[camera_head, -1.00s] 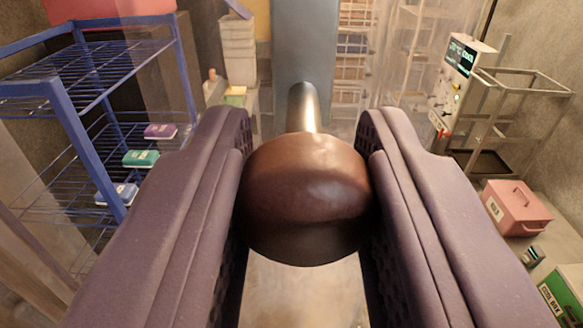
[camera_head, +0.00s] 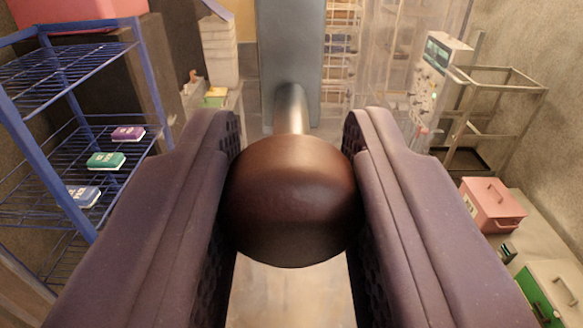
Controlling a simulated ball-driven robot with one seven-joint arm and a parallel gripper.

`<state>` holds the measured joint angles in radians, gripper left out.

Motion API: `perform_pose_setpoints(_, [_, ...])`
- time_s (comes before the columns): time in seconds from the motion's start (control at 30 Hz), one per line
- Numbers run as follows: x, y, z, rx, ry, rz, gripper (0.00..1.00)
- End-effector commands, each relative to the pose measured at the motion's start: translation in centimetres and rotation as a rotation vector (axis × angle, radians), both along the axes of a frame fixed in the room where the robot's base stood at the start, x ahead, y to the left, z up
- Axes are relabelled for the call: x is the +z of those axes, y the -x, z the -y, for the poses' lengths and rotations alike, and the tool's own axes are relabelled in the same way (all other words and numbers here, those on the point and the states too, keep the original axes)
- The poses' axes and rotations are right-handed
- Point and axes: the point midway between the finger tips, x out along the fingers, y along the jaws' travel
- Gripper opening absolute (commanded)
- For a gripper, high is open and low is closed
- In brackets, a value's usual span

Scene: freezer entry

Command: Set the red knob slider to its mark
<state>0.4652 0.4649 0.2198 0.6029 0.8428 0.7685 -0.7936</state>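A large dark reddish-brown round knob (camera_head: 292,200) on a grey metal stem (camera_head: 291,108) fills the middle of the view. My gripper (camera_head: 292,185) has its two purple padded fingers on either side of the knob, and both appear to touch it. The stem runs away from me to a tall grey-blue upright plate (camera_head: 290,45). I see no mark or scale for the slider; the knob and fingers hide part of the area behind.
A blue wire rack (camera_head: 75,110) with small purple, teal and blue boxes stands at the left. At the right are a white control panel (camera_head: 438,75), a metal frame (camera_head: 495,95), a pink box (camera_head: 491,205) and a green-fronted box (camera_head: 550,295). Clear strip curtains hang behind.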

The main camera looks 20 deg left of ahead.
Motion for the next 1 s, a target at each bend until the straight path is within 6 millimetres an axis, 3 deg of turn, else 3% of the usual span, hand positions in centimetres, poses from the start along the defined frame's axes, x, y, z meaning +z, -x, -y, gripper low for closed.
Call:
perform_pose_setpoints(0.03, [0.0,0.0,0.1,-0.001,0.000,0.000,0.42])
perform_pose_setpoints(0.1, [0.0,0.0,0.0,-0.001,0.000,0.000,0.57])
perform_pose_setpoints(0.43, [-0.1,0.4,0.1,-0.002,0.000,0.000,0.57])
perform_pose_setpoints(0.8, [-0.4,6.2,1.9,-0.003,0.000,0.000,0.57])
perform_pose_setpoints(1.0, [-0.1,7.5,2.2,-0.002,-0.001,-0.001,0.57])
